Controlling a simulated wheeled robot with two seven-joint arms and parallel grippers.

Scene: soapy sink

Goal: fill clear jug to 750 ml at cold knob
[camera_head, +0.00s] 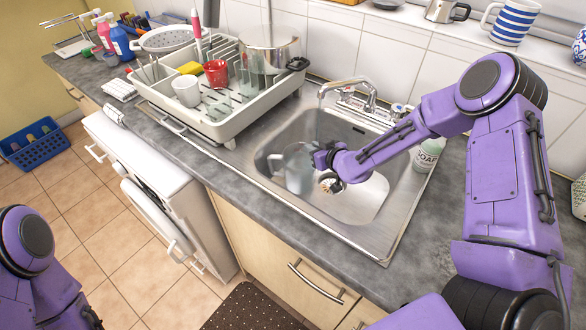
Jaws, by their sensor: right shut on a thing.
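The clear jug (297,168) is in the left part of the steel sink bowl, below the tap. The jug looks roughly upright. Its marks and any water level are too small to tell. The tap spout (347,82) arches over the jug's side of the bowl. A blue-marked cold knob (398,108) sits right of the spout, close to my right forearm. My left gripper is out of view.
A green-white soap bottle (428,155) stands right of the bowl, near my right arm. A white dish rack (217,127) with cups and a pot fills the counter to the left. A small round bristly thing (329,183) is just below my right gripper.

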